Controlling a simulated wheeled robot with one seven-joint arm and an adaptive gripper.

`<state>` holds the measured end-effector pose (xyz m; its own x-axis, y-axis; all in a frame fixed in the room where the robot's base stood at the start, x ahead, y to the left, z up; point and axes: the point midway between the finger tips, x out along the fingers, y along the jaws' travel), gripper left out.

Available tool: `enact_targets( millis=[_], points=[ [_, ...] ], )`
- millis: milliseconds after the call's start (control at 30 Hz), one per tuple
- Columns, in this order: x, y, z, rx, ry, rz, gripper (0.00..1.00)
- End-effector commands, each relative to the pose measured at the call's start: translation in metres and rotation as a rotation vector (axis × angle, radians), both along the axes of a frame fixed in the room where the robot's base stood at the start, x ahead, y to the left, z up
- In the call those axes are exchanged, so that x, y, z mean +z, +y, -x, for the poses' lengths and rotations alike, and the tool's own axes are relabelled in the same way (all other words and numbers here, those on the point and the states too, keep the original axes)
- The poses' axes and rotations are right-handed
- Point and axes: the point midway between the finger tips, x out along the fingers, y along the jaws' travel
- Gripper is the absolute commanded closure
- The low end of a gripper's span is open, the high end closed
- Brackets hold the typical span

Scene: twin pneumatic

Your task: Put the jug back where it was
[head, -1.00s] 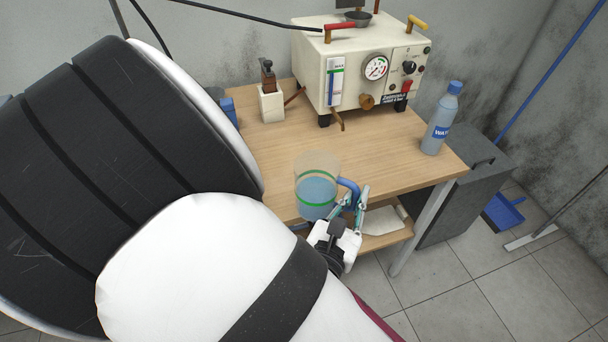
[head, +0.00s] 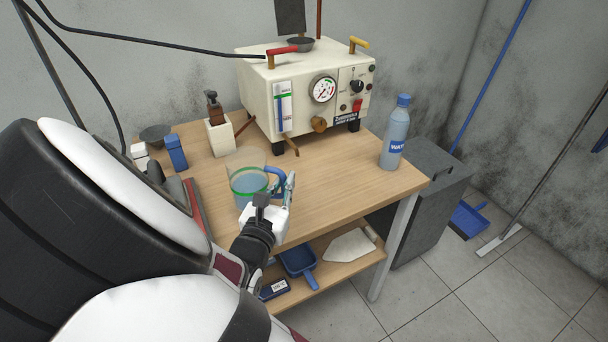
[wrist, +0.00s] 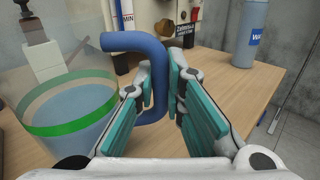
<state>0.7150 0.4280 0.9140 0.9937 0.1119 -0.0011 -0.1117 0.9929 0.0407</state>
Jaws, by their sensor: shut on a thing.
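The jug (head: 247,182) is clear, with a green band, a blue handle and bluish liquid inside. It looks upright, over the front left part of the wooden table (head: 335,195); I cannot tell whether its base touches the top. My gripper (head: 283,188) is shut on the jug's blue handle. In the wrist view the handle (wrist: 150,60) stands between the teal finger pads of my gripper (wrist: 162,95), and the jug's body (wrist: 65,110) is at the left. My gripper and arm hide part of the jug's lower side.
A cream machine (head: 300,100) with a gauge stands at the back of the table. A water bottle (head: 395,135) stands at the right. A white holder (head: 219,138) and a blue box (head: 176,152) stand at the left. The middle right of the tabletop is clear.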

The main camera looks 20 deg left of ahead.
Motion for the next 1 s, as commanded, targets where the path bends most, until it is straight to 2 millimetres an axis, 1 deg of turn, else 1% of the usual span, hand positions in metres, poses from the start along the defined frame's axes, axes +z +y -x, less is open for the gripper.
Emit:
enact_targets(
  millis=[33,167,267,400,500,733,867,900,967,1000],
  points=[
    [0.0,0.002,-0.003,0.0,-0.002,-0.003,1.0],
    [-0.002,0.004,-0.005,0.0,-0.002,-0.001,1.0],
    [-0.011,0.004,-0.005,0.0,-0.001,0.0,1.0],
    [-0.029,0.004,-0.006,0.001,-0.002,0.001,1.0],
    [-0.035,0.004,-0.005,0.0,-0.002,0.0,1.0],
    [-0.034,0.004,-0.004,-0.001,-0.002,-0.002,1.0],
    [-0.037,0.004,-0.005,-0.001,-0.002,-0.001,1.0],
    [-0.038,0.003,-0.004,-0.001,0.0,0.0,0.87],
    [-0.038,0.004,-0.004,-0.001,0.0,0.0,0.74],
    [-0.038,0.004,-0.004,-0.001,0.0,0.0,0.69]
  ],
)
